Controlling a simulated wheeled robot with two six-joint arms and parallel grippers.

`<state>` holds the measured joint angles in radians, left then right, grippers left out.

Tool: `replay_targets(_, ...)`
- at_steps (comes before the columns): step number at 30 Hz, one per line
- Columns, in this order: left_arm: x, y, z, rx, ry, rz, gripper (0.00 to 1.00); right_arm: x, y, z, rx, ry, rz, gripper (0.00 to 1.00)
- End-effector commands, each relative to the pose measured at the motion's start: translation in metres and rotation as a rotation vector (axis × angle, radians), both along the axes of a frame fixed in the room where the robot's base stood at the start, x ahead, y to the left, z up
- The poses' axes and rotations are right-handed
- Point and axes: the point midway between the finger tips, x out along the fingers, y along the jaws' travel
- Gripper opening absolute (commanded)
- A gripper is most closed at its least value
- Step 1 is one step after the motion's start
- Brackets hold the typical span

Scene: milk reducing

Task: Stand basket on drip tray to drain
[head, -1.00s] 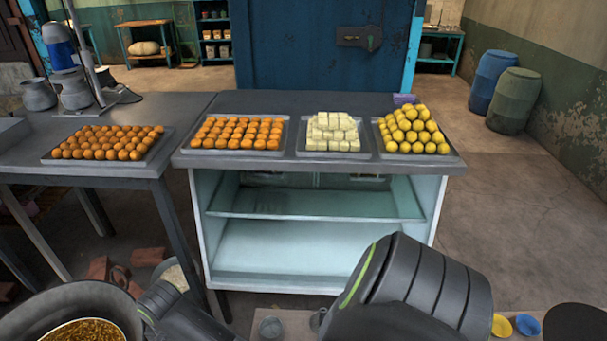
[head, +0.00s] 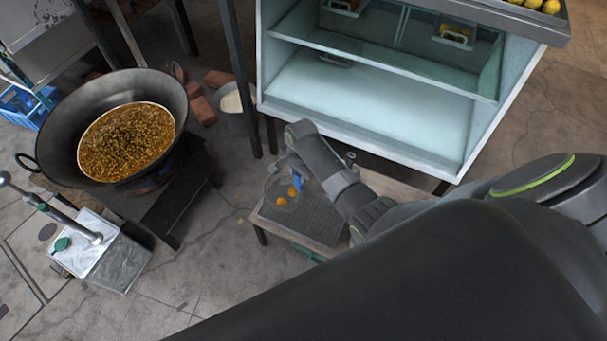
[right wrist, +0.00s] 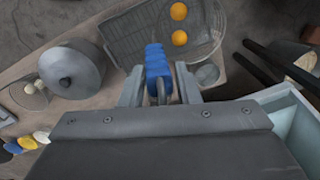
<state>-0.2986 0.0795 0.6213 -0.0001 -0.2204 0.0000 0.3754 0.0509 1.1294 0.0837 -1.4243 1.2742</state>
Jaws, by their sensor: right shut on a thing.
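The wire basket (head: 271,188) holds two orange balls (head: 281,200) and appears over the back left part of the ribbed grey drip tray (head: 318,218). I cannot tell whether it touches the tray. My right gripper (head: 293,166) is shut on the basket's blue handle (head: 304,171). In the right wrist view the blue handle (right wrist: 155,62) sits between the fingers of the gripper (right wrist: 160,84). The basket's mesh (right wrist: 206,32) and the tray (right wrist: 130,36) lie beyond. My left gripper is not in view.
The low table (head: 262,222) stands between the big pan of hot oil (head: 62,128) and the glass-shelved counter (head: 375,105). In the right wrist view a lidded grey pot (right wrist: 75,70) and a small metal cup (right wrist: 207,74) stand near the tray.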

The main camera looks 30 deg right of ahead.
Motion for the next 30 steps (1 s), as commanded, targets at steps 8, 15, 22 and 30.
replay_targets(8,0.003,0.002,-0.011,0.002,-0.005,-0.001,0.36,0.011,-0.015,-0.031,0.008,-0.021,-0.057,0.04)
replay_targets(15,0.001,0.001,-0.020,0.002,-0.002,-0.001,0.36,0.012,-0.016,-0.041,0.009,-0.022,-0.062,0.04)
replay_targets(22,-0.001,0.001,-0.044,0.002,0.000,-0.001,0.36,0.011,-0.016,-0.062,0.008,-0.020,-0.061,0.04)
replay_targets(30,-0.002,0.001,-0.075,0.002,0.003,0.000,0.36,0.011,-0.016,-0.088,0.009,-0.021,-0.061,0.04)
